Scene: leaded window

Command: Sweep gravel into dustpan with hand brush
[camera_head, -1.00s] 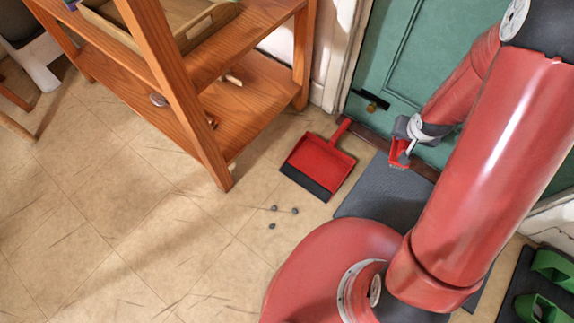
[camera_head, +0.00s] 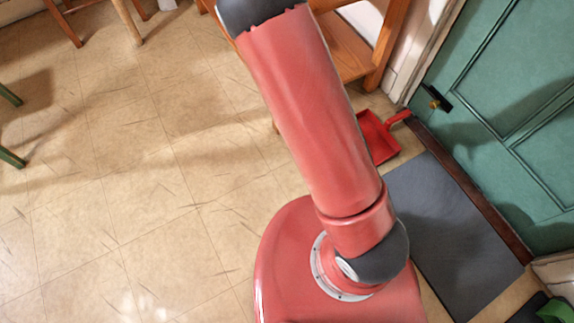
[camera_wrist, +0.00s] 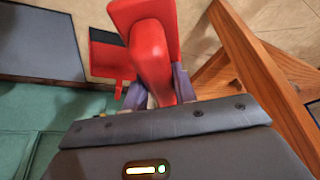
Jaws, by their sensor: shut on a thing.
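The hand brush (camera_wrist: 146,45) is red, and my gripper (camera_wrist: 160,88) is shut on its handle in the wrist view. Its bristles are not visible. The red dustpan (camera_wrist: 110,62) lies on the floor behind the brush in that view, with its black lip (camera_wrist: 104,37) at the top. In the head view the dustpan (camera_head: 382,142) lies by the door, partly hidden behind my arm. My gripper is outside the head view. No gravel shows in either current view.
A wooden shelf (camera_head: 345,48) stands beside the dustpan and also shows at right in the wrist view (camera_wrist: 262,75). A dark grey mat (camera_head: 445,225) lies before the green door (camera_head: 510,110). Chair legs (camera_head: 128,20) stand at upper left. The tiled floor (camera_head: 130,180) at left is clear.

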